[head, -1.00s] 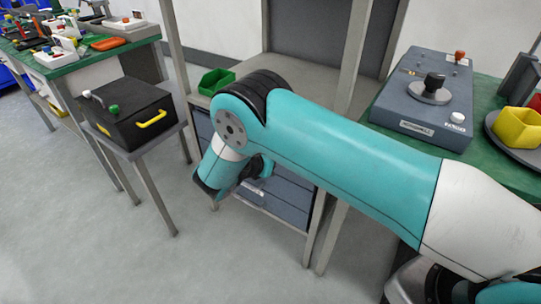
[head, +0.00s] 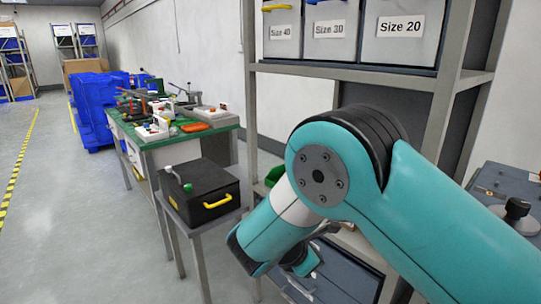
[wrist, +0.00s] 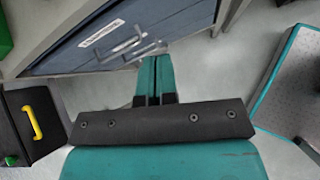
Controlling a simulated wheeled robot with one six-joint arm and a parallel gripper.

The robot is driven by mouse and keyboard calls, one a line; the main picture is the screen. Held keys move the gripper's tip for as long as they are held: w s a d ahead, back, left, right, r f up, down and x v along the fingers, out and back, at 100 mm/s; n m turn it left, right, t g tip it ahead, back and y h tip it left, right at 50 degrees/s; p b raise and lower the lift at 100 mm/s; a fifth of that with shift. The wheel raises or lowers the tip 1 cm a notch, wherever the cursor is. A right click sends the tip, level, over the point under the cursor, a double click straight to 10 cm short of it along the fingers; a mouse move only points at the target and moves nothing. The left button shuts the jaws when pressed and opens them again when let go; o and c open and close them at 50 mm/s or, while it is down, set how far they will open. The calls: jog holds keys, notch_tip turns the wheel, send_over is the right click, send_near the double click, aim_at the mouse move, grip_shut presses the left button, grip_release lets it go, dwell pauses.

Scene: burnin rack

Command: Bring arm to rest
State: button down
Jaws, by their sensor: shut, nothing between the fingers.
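My teal arm reaches across the right half of the head view, bent at its elbow, with the forearm pointing down and left. My gripper (wrist: 154,75) shows in the wrist view with its two teal fingers together and nothing between them. It points toward the front of a grey-blue drawer unit (wrist: 160,22) with metal handles. I cannot tell the exact gap to the drawers. In the head view the fingers are mostly hidden behind the arm.
A black box (head: 203,190) with a yellow handle sits on a small stand left of the arm. A green-topped workbench (head: 150,125) with many items stands behind it. A rack shelf (head: 345,72) holds labelled grey bins (head: 330,45) above. Open floor (head: 75,220) lies at left.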

jog(key=s+d+r+m+g+y+p, duration=0.25)
jog(key=s+r+m, duration=0.3)
jog(key=r, duration=0.45)
jog(key=s+d+r+m+g+y+p, duration=0.1)
jog(key=s+r+m+y+p, duration=0.4)
jog(key=r, duration=0.6)
jog(key=s+r+m+g+y, duration=0.1)
jog(key=s+r+m+y, duration=0.1)
jog(key=s+r, duration=0.3)
jog(key=s+r+m+g+y+p, duration=0.1)
jog(key=s+r, duration=0.4)
jog(key=s, duration=0.8)
jog(key=shift+r+m+y, duration=0.25)
jog(key=shift+m+y, duration=0.2)
jog(key=shift+m, duration=0.5)
jog(key=shift+d, duration=0.15)
